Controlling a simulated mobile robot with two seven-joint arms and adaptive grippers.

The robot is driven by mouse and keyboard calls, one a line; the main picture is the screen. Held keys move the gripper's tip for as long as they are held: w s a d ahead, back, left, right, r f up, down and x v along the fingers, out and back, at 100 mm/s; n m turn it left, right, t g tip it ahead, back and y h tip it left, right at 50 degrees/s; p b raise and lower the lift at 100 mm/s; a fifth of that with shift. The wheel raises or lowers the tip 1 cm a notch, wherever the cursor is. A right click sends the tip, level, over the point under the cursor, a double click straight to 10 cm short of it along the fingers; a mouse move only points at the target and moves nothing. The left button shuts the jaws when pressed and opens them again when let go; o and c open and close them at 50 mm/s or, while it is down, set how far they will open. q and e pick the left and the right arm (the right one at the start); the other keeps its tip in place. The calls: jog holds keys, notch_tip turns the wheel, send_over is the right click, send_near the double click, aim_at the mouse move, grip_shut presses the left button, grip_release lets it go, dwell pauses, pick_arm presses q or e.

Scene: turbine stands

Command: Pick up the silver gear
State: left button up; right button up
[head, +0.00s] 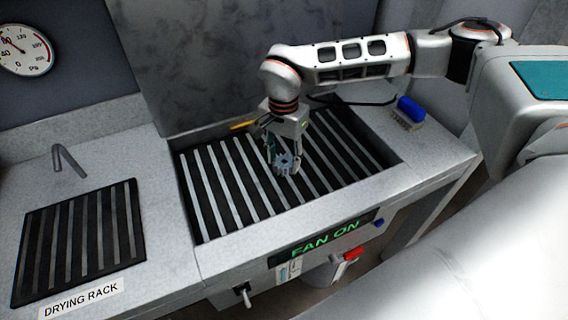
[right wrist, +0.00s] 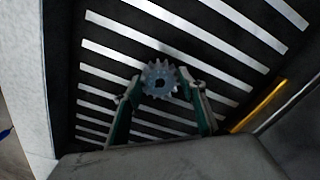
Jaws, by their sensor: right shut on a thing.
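The silver gear (head: 287,163) is a small toothed wheel with a dark centre hole. My right gripper (head: 282,158) is shut on it, above the slatted grate. In the right wrist view the gear (right wrist: 159,80) sits between the two green-sided fingers of my right gripper (right wrist: 160,90). How far the gear is above the slats I cannot tell. My left gripper is not in view.
The recessed slatted grate (head: 228,190) has raised counter edges around it and a "FAN ON" display in front. A drying rack (head: 75,240) lies at left. A blue-topped brush (head: 409,112) stands at right. A yellow item (head: 242,125) lies at the grate's back edge.

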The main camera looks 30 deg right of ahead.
aim_at(284, 161)
notch_tip(284, 161, up, 20)
jog(key=p, duration=0.1)
jog(key=shift+p, duration=0.3)
dwell(0.4)
